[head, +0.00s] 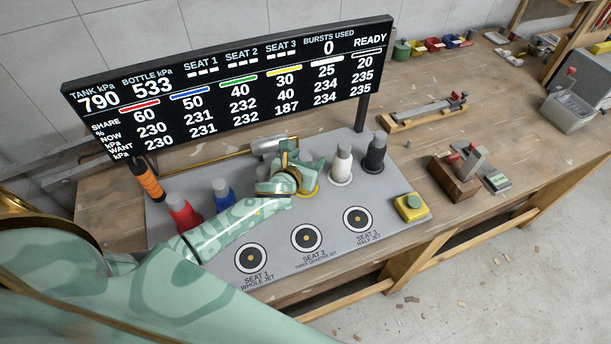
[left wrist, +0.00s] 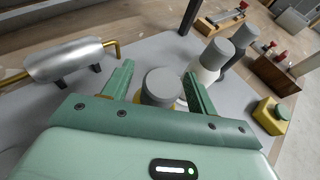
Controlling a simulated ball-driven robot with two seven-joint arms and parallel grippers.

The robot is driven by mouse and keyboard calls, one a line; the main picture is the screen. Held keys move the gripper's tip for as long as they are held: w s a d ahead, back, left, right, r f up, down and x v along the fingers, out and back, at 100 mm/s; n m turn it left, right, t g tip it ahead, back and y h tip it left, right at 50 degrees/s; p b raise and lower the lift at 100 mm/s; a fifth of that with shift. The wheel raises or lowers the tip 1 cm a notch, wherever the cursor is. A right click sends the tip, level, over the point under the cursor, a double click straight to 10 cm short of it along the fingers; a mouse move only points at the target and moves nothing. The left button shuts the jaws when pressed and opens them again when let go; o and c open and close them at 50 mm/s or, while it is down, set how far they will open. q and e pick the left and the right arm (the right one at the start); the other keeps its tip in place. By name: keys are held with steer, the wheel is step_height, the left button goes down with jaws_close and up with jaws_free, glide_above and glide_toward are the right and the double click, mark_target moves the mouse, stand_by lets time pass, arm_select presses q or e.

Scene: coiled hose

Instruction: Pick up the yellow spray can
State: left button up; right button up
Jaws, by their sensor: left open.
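The yellow spray can has a grey cap. In the left wrist view the can (left wrist: 160,88) stands between the two green fingers of my left gripper (left wrist: 160,92), with a little yellow showing below the cap. In the head view my left gripper (head: 290,176) covers most of it, and only a yellow edge low down (head: 311,192) shows. My left gripper is open around the can; whether either finger touches it I cannot tell. My right gripper is not in view.
A white can (head: 341,166) and a black can (head: 375,154) stand close on the right, red (head: 183,215) and blue (head: 223,194) cans on the left. A silver cylinder (left wrist: 66,60) lies behind. A display board (head: 240,85) rises at the back. A yellow button box (head: 411,208) sits front right.

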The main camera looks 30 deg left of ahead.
arm_select(q)
steer(key=shift+w+f, duration=0.25)
steer(key=shift+w, duration=0.15)
steer(key=shift+s+r, duration=0.1)
steer(key=shift+c, duration=1.2)
jaws_close()
steer(key=shift+r, duration=0.15)
